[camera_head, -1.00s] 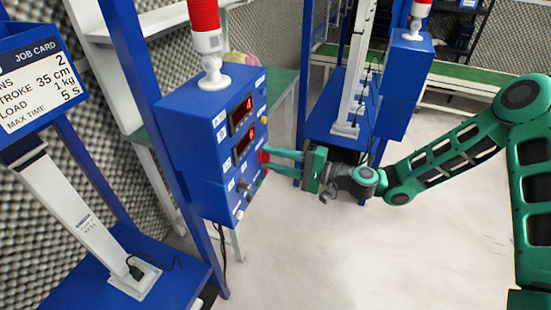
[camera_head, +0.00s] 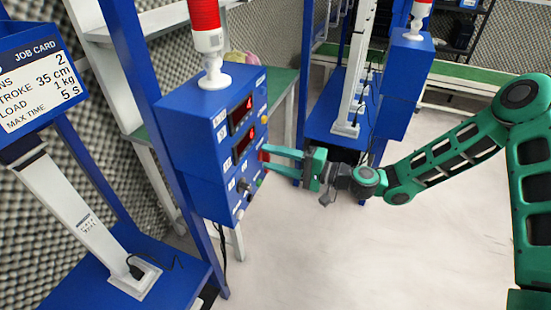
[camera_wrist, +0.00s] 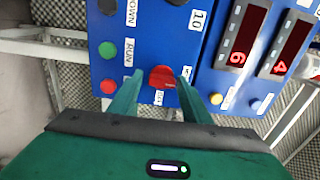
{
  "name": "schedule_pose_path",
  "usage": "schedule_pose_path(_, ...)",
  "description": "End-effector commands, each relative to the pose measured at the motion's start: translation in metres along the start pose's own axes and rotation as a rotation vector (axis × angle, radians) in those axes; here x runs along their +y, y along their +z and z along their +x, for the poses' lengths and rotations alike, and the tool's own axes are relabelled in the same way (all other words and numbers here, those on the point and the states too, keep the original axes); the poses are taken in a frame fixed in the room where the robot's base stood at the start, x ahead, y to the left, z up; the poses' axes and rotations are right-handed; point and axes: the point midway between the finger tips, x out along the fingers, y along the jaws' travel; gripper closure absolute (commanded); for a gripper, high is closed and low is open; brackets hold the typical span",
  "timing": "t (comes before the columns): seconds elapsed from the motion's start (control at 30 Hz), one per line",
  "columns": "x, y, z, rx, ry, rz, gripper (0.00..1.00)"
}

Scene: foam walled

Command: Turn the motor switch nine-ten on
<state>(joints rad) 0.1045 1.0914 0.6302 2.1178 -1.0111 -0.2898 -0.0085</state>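The blue control box (camera_head: 190,130) stands on a blue post, with two lit red displays on its front. A red switch (camera_wrist: 163,77) sits on the blue panel in the wrist view, with a small label under it that I cannot read fully. My gripper (camera_head: 267,157) reaches the panel from the right in the head view. In the wrist view its two green fingers (camera_wrist: 160,80) stand on either side of the red switch, with a narrow gap at each side. They look open. Whether a fingertip touches the switch I cannot tell.
Left of the switch in the wrist view are a green button (camera_wrist: 107,50) and a red button (camera_wrist: 108,87). A black knob lies at the top edge. A job card (camera_head: 35,78) and a white column stand at the left. The floor at right is clear.

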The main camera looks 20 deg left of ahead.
Motion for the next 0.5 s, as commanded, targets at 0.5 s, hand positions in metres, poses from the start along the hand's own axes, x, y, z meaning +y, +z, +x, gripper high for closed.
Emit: schedule_pose_path(0.5, -0.001, 0.0, -0.017, -0.002, -0.002, 0.004, 0.48)
